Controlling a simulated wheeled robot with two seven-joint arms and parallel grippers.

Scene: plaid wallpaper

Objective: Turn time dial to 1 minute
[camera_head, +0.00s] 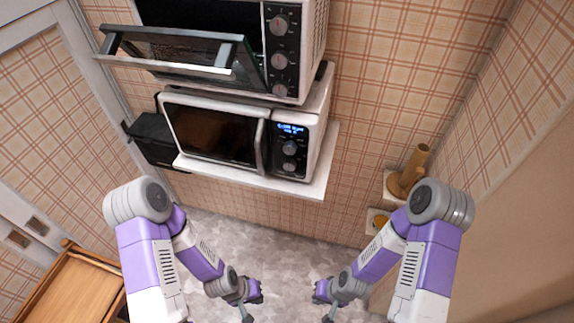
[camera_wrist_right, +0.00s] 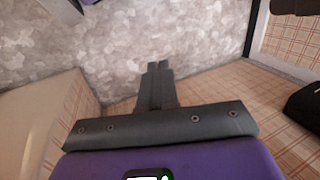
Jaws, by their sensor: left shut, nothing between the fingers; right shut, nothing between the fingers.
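A white microwave (camera_head: 297,121) sits on a white shelf, its door closed. On its right panel are a lit blue display (camera_head: 291,129), whose small text I cannot read surely, and a round dial (camera_head: 289,148) with a smaller knob (camera_head: 289,166) below. Above it, a toaster oven (camera_head: 310,50) has several knobs, including a top knob (camera_head: 279,25) and a middle knob (camera_head: 279,57). Which one is the time dial I cannot tell. My left gripper (camera_head: 247,315) and right gripper (camera_head: 328,316) are shut and empty, low over the floor, apart from both appliances. The right gripper's closed fingers (camera_wrist_right: 158,72) also show in the right wrist view.
The toaster oven's glass door (camera_head: 180,55) hangs open and juts out over the microwave. The shelf's edge (camera_head: 245,179) projects below. A black box (camera_head: 155,138) is at left; a wooden cabinet (camera_head: 75,290) stands lower left. Small shelves at right hold a brown object (camera_head: 411,170).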

